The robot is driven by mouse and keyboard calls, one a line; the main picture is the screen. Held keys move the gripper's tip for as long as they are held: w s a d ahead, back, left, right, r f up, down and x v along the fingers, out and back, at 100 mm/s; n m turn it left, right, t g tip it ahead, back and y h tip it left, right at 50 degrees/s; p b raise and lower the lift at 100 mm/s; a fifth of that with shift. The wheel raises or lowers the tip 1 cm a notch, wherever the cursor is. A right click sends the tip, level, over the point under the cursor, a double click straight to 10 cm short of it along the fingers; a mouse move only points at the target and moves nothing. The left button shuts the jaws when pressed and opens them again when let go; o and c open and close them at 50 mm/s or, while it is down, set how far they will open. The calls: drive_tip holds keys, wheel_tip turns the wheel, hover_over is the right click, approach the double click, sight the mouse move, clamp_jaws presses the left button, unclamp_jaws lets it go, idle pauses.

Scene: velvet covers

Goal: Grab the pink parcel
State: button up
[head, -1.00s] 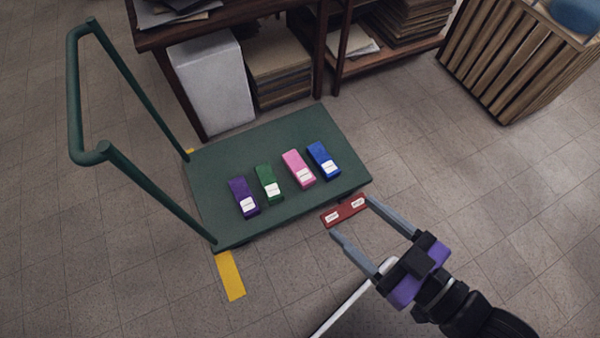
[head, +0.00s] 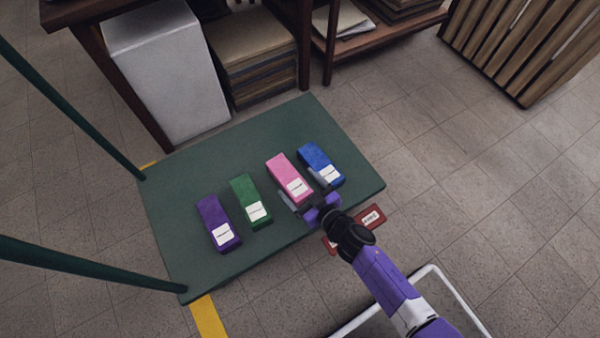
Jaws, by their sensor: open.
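The pink parcel (head: 288,174) is a long block with a white label at its near end. It lies on the green cart deck (head: 180,245), between the green parcel (head: 245,190) and the blue parcel (head: 316,158). My gripper (head: 306,187) is open at the near end of the pink parcel. One finger shows beside its left near corner, the other between it and the blue parcel. I cannot tell whether either finger touches a parcel, or how high they are.
A purple parcel (head: 213,217) lies at the deck's left. Green handle bars (head: 80,268) rise at the left. A white box (head: 168,75) and shelves stand behind. Open floor lies right.

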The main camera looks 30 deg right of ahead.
sight(290, 178)
drive_tip(key=f, duration=0.1)
drive_tip(key=s+f, duration=0.1)
drive_tip(key=f, duration=0.1)
drive_tip(key=shift+s+d+f+g, duration=0.15)
drive_tip(key=shift+d+g, duration=0.05)
drive_tip(key=shift+g, duration=0.2)
drive_tip(key=shift+f+m, duration=0.1)
drive_tip(key=shift+m, duration=0.3)
drive_tip(key=shift+w+d+f+m, duration=0.1)
drive_tip(key=shift+w+f+m, duration=0.05)
drive_tip(key=shift+w+m, duration=0.15)
drive_tip(key=b+x, duration=0.1)
drive_tip(key=x, duration=0.2)
drive_tip(key=b+x, duration=0.2)
drive_tip(key=x, duration=0.1)
drive_tip(key=shift+s+d+f, duration=0.1)
drive_tip(key=shift+d+f, duration=0.05)
drive_tip(key=shift+f, duration=0.1)
drive_tip(key=shift+w+f+b, duration=0.1)
drive_tip(key=shift+w+b, duration=0.3)
drive_tip(key=shift+w, duration=0.1)
drive_tip(key=c, duration=1.9)
